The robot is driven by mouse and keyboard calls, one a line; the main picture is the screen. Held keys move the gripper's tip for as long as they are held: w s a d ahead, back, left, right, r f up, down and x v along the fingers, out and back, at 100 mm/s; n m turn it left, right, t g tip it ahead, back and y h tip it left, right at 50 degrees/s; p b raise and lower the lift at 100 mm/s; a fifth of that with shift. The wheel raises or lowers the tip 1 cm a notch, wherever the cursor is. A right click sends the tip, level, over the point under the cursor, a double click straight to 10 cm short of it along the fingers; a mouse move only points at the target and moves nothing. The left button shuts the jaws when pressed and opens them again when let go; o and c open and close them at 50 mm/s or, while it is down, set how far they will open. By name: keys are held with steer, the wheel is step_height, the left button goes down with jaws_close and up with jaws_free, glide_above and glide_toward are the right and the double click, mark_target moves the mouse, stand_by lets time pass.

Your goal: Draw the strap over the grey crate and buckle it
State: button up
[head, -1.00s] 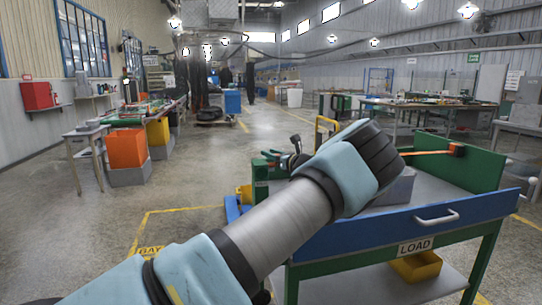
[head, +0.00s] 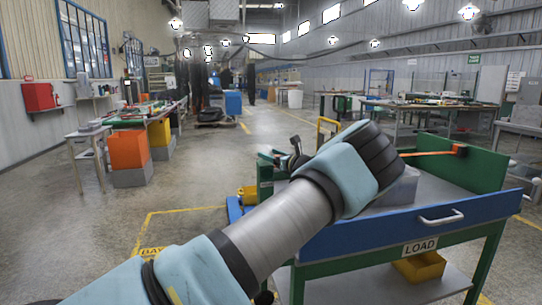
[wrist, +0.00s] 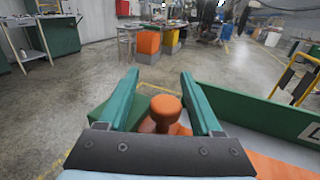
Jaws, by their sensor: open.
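The grey crate (head: 402,188) sits on the cart's top in the head view, partly hidden behind my arm. An orange strap (head: 428,153) runs left from an orange fitting (head: 459,150) at the cart's green right end and disappears behind my arm. In the wrist view my gripper (wrist: 162,76) is open, its two teal fingers apart. An orange knob (wrist: 165,110) stands low between the fingers, with no visible grip on it. A flat orange band (wrist: 268,155), apparently the strap, lies at lower right. I cannot make out the buckle.
The cart has a blue front (head: 350,230) with a handle and a LOAD label. A green wall (wrist: 250,115) stands close right of my fingers. A yellow bin (head: 418,266) sits on the lower shelf.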

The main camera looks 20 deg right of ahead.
steer(key=b+v, duration=0.2)
steer(key=v, duration=0.9)
stand_by(0.3)
